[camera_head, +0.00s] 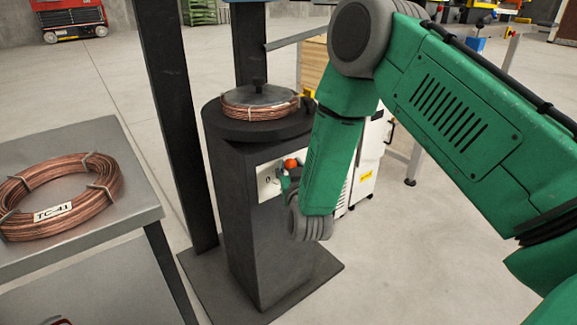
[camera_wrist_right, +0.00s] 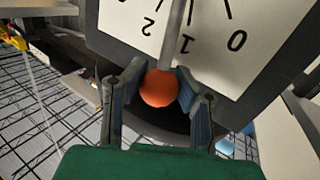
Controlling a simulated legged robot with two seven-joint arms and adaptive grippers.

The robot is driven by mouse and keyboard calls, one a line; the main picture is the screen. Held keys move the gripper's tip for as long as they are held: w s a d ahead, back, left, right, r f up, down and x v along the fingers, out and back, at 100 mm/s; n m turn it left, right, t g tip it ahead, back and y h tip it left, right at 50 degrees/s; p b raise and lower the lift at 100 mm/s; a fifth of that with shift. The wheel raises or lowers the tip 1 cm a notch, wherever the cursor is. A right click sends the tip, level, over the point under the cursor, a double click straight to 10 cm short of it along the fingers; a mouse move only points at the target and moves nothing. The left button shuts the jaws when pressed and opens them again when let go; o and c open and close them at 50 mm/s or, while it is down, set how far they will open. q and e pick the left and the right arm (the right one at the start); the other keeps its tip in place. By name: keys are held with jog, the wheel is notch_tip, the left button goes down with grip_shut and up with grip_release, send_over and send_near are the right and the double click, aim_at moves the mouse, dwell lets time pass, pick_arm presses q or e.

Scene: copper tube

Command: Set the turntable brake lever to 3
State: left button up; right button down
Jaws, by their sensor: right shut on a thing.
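The turntable (camera_head: 262,127) stands on a dark pedestal with a copper coil (camera_head: 262,104) on top. The brake lever has an orange ball knob (camera_head: 291,163), in front of a white scale plate (camera_head: 267,183) on the pedestal's side. In the right wrist view the plate (camera_wrist_right: 207,22) shows 0, 1 and 2, upside down; a 3 is not visible. The lever's grey rod (camera_wrist_right: 174,35) lies close to the 1, on its side toward the 2. My right gripper (camera_wrist_right: 160,90) is shut on the orange knob, one finger on each side. My left gripper is not in view.
A grey metal table (camera_head: 140,205) at the left carries a larger copper coil (camera_head: 70,195) tagged TC-41. A dark upright post (camera_head: 172,110) stands beside the pedestal. A white cabinet (camera_head: 368,165) stands behind my right arm.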

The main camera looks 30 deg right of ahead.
jog(key=shift+d+r+m+p, duration=0.2)
jog(key=shift+d+m+p, duration=0.1)
jog(key=shift+p, duration=0.05)
jog(key=d+m+g+p, duration=0.1)
jog(key=d+p, duration=0.1)
jog(key=d+m+y+p, duration=0.1)
jog(key=d+m+p, duration=0.1)
jog(key=shift+w+d+g, duration=0.2)
jog(key=shift+d+g, duration=0.05)
jog(key=shift+g, duration=0.15)
jog(key=d+f+m+g+y+p, duration=0.1)
jog(key=d+f+m+y, duration=0.2)
jog(key=d, duration=0.3)
jog(key=shift+w+d+f+m+g+y, duration=0.25)
jog(key=shift+f+m+y, duration=0.2)
jog(key=shift+m, duration=0.45)
jog(key=shift+s, duration=0.1)
jog(key=c, duration=1.2)
grip_release()
jog(key=shift+o, duration=0.3)
jog(key=shift+f+p, duration=0.1)
jog(key=shift+p, duration=0.2)
